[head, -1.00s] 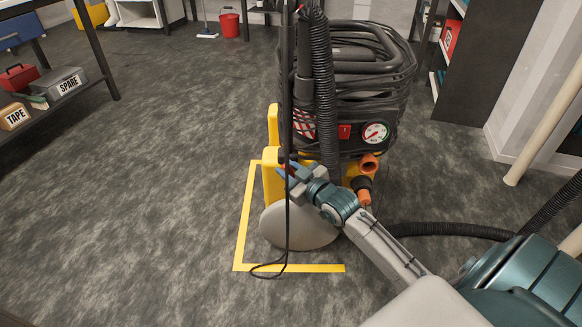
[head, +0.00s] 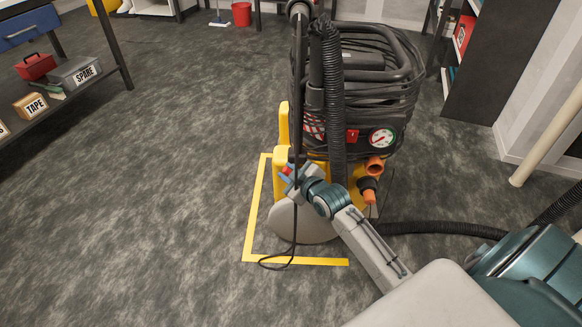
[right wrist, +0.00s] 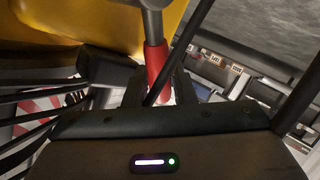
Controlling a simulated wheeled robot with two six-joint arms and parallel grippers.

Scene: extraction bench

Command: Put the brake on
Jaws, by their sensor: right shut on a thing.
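The machine is a yellow wheeled cart (head: 284,122) with a coiled black hose (head: 385,95), a round gauge (head: 382,138) and a large pale wheel (head: 290,220). A lever with a red grip shows in the right wrist view (right wrist: 156,62), its grey shaft running up beside the yellow body. My right gripper (head: 290,180) is at the cart's near side above the wheel, shut on the red grip; its fingers (right wrist: 158,92) stand on either side of it. A black cable hangs in front and partly hides the gripper. My left gripper is out of view.
Yellow floor tape (head: 254,215) marks a corner around the wheel. A black floor hose (head: 440,229) runs right from the cart. A shelf with boxes (head: 35,105) stands left, a dark cabinet (head: 485,75) right. The floor at left is clear.

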